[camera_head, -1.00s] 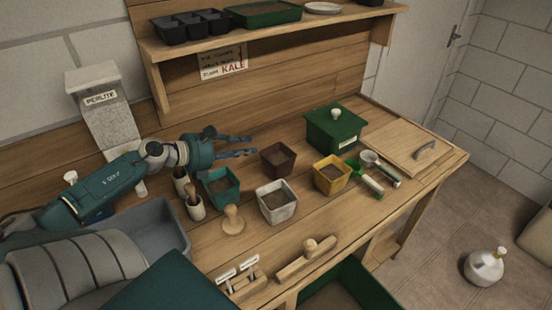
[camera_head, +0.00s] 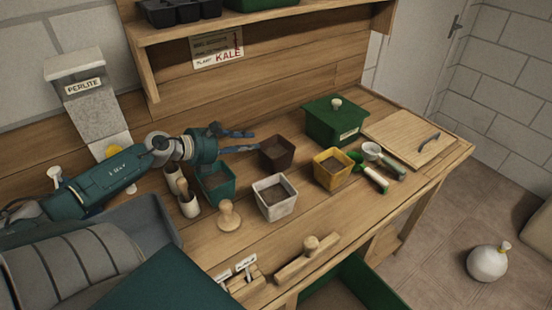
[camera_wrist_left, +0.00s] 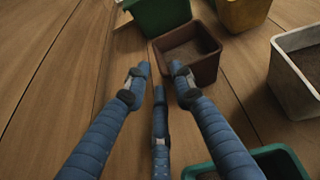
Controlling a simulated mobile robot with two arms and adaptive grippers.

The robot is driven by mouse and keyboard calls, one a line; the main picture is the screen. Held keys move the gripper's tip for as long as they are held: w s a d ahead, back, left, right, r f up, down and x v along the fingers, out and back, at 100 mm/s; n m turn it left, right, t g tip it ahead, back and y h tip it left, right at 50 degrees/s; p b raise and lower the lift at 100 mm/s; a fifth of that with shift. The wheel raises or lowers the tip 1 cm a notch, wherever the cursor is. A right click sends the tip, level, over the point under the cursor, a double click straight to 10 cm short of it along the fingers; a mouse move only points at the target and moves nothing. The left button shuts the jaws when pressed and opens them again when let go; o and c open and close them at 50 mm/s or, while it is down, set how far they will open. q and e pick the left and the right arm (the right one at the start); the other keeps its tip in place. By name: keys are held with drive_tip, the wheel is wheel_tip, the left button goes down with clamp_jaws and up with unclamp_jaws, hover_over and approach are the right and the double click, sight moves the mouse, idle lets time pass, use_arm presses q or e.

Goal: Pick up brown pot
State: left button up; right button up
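The brown pot (camera_head: 277,158) stands upright on the wooden bench, with dark soil inside. It also shows in the left wrist view (camera_wrist_left: 205,70), straight beyond the fingers. My left gripper (camera_head: 256,141) is open and empty, its blue fingers pointing at the pot from the left. In the wrist view the left gripper (camera_wrist_left: 160,78) has its fingertips spread just short of the pot's near side. The fingertips look close to the rim, but I cannot tell whether they touch. My right gripper is not in view.
A teal pot (camera_head: 217,190) sits under my left gripper. A white pot (camera_head: 275,207) and a yellow pot (camera_head: 325,178) stand near the brown one. A green lidded box (camera_head: 325,124) is behind to the right. Trowels (camera_head: 372,178) lie right of the yellow pot.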

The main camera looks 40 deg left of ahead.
use_arm(q)
drive_tip(key=x, duration=0.3)
drive_tip(key=shift+w+r+p, duration=0.1)
drive_tip(key=shift+w+p, duration=0.15)
drive_tip(key=shift+p, duration=0.05)
drive_tip(key=shift+x, duration=0.85)
clamp_jaws()
